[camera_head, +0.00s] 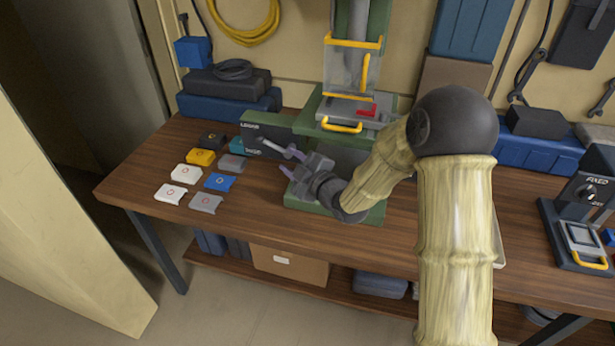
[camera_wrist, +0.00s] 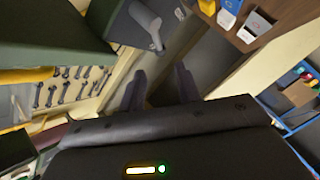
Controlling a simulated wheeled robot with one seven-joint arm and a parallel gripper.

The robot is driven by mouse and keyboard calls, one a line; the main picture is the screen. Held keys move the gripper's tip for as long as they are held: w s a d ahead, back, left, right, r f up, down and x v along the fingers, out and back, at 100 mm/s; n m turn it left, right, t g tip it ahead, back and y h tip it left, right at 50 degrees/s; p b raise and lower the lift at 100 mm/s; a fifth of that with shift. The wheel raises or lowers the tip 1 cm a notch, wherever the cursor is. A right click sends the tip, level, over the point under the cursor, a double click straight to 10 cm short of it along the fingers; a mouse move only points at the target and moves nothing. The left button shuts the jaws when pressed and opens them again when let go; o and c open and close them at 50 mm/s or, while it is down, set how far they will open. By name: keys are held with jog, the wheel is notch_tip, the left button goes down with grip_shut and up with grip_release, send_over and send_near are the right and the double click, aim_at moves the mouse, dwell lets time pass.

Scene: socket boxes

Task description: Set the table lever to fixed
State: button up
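The lever (camera_head: 271,146) is a thin grey rod beside the dark green box at the left of the green machine (camera_head: 312,120). My gripper (camera_head: 287,161) is just to its right, at the machine's front, with its fingers pointing left. In the wrist view the lever (camera_wrist: 147,22) is a grey bar with a narrower end, beyond my fingertips (camera_wrist: 161,78). The fingers stand apart with nothing between them. I cannot tell from the head view whether a finger touches the lever. Small lettering on the box is too blurred to read surely.
Several small white, grey, blue, yellow and black blocks (camera_head: 220,182) lie on the wooden table (camera_head: 145,188) to the left. A machine with a yellow handle (camera_head: 591,259) stands at the far right. Blue and dark cases line the wall.

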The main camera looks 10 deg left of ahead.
jog(key=v, duration=0.6)
jog(key=shift+s+b, duration=0.2)
jog(key=shift+b, duration=0.25)
jog(key=shift+d+f, duration=0.1)
jog(key=shift+d, duration=0.1)
jog(key=c, duration=0.6)
jog(key=d+f+m+h, duration=0.1)
jog(key=d+h, duration=0.1)
jog(key=d+f+m+h, duration=0.1)
jog(key=d+m, duration=0.1)
jog(key=d, duration=0.1)
jog(key=d+f+m+h, duration=0.1)
jog(key=d+m+h, duration=0.1)
jog(key=shift+s+d+g+h, duration=0.25)
jog(key=shift+s+g+h, duration=0.05)
jog(key=shift+g, duration=0.1)
grip_shut()
jog(key=s+d+f+m+g+h, duration=0.1)
jog(key=s+d+m+g+h, duration=0.2)
jog(key=s+d+m, duration=0.4)
jog(key=s+d+f+m+g+h, duration=0.2)
jog(key=s+d+m+g, duration=0.3)
jog(key=s, duration=0.7)
jog(key=shift+d+m+h, duration=0.6)
jog(key=shift+d+m, duration=0.5)
jog(key=shift+d, duration=0.15)
